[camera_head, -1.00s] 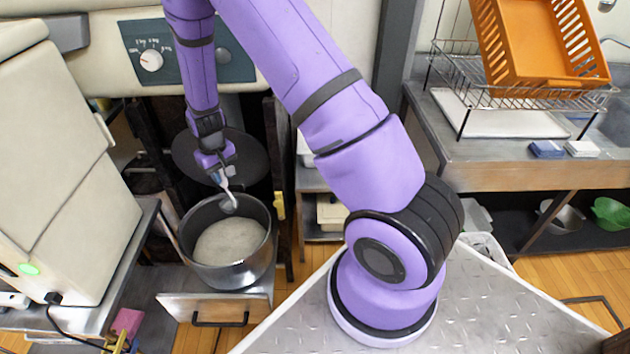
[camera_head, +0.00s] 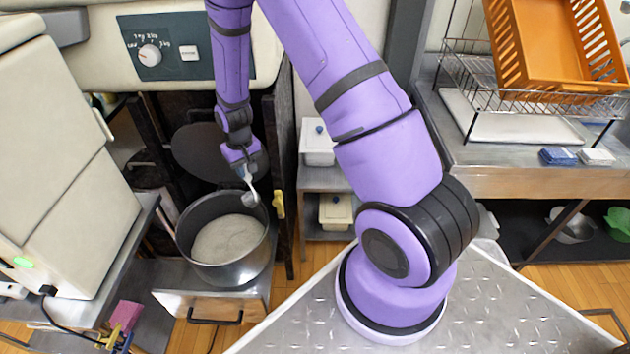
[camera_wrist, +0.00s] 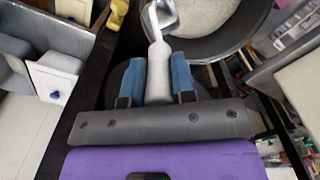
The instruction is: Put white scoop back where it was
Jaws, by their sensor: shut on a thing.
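My gripper (camera_head: 243,167) is shut on the handle of the white scoop (camera_head: 251,198). In the head view the scoop hangs down from the gripper at the right rim of the pot. In the wrist view the scoop's pale handle (camera_wrist: 159,70) lies between the two blue finger pads, and its bowl overlaps the pot's rim. The grey metal pot (camera_head: 187,234) stands open and holds a pale grainy content (camera_head: 228,240). I cannot tell whether the scoop touches the rim.
A round dark lid (camera_head: 195,155) stands behind the pot. A yellow clip (camera_head: 279,204) is on the dark post to its right. White lidded containers (camera_head: 318,143) sit on shelves further right. A dish rack (camera_head: 470,70) with an orange basket (camera_head: 555,45) is at far right.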

